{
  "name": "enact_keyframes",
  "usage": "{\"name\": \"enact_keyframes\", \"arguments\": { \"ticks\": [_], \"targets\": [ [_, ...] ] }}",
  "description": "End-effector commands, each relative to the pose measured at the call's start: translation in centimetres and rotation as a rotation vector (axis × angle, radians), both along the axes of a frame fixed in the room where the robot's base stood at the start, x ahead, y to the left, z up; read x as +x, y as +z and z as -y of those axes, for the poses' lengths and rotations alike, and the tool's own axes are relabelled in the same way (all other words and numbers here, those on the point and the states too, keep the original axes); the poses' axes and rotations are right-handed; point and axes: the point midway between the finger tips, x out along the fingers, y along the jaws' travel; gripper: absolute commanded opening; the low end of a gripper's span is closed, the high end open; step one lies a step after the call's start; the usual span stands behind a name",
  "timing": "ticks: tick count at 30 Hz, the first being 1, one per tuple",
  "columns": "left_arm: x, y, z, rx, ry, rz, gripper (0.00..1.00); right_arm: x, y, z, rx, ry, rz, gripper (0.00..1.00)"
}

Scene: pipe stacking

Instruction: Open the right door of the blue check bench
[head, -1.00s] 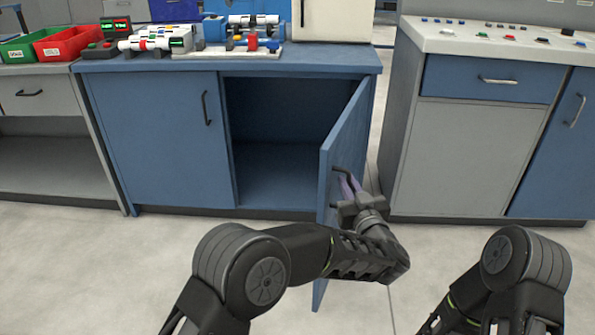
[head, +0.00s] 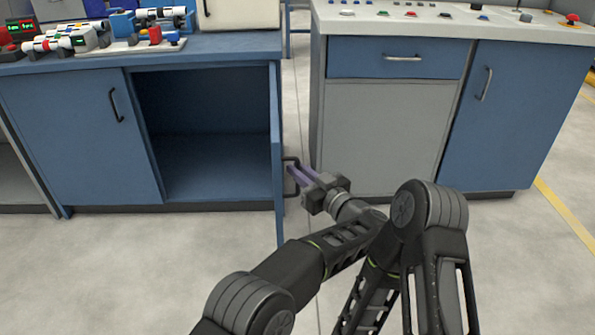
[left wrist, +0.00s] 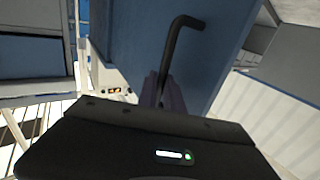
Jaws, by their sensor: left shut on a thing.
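The blue check bench (head: 222,44) stands at the left in the head view. Its right door (head: 276,130) is swung wide open and seen nearly edge-on. The dark, empty-looking compartment (head: 205,125) shows behind it. My left gripper (head: 294,176) is shut on the door's black handle (head: 287,160), at the outer face of the door. In the left wrist view the fingers (left wrist: 160,92) close around the lower part of the handle (left wrist: 180,35), beside the blue door panel (left wrist: 215,50). My right arm shows in the head view, but its gripper does not.
The bench's left door (head: 80,140) is shut. Pipe parts and devices (head: 155,38) stand on the bench top. A grey-and-blue cabinet (head: 385,130) with buttons on top stands at the right, across a narrow gap. The floor (head: 150,265) in front is clear.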

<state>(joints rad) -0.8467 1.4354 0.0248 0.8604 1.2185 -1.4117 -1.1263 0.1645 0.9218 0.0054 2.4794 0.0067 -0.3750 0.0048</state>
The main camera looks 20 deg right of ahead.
Motion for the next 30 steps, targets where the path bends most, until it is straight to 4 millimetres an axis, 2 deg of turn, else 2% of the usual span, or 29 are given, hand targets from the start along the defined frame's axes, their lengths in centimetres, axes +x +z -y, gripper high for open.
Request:
{"name": "enact_keyframes", "arguments": {
  "ticks": [4, 5, 12, 23, 26, 30],
  "targets": [
    [0.4, 0.4, -0.3, -0.001, 0.001, 0.008, 0.0, 0.0, 0.0, 0.0, 0.0, 0.0, 0.0, 0.0],
    [0.4, 0.4, -0.3, -0.001, 0.001, 0.008, 0.13, 0.0, 0.0, 0.0, 0.0, 0.0, 0.0, 0.0],
    [0.2, 0.3, -0.2, -0.001, 0.0, 0.005, 0.32, 0.0, 0.0, 0.0, 0.0, 0.0, 0.0, 0.0],
    [0.2, 0.7, -0.1, -0.002, 0.0, 0.004, 0.32, 0.0, 0.3, 0.0, 0.0, 0.0, -0.001, 0.0],
    [0.1, 1.8, -0.1, -0.002, 0.0, 0.004, 0.32, -0.1, 0.7, 0.0, 0.001, 0.001, -0.003, 0.0],
    [0.2, 4.2, -0.1, -0.003, 0.0, 0.006, 0.32, -0.2, 1.7, 0.0, 0.001, 0.002, -0.006, 0.0]
  ]
}}
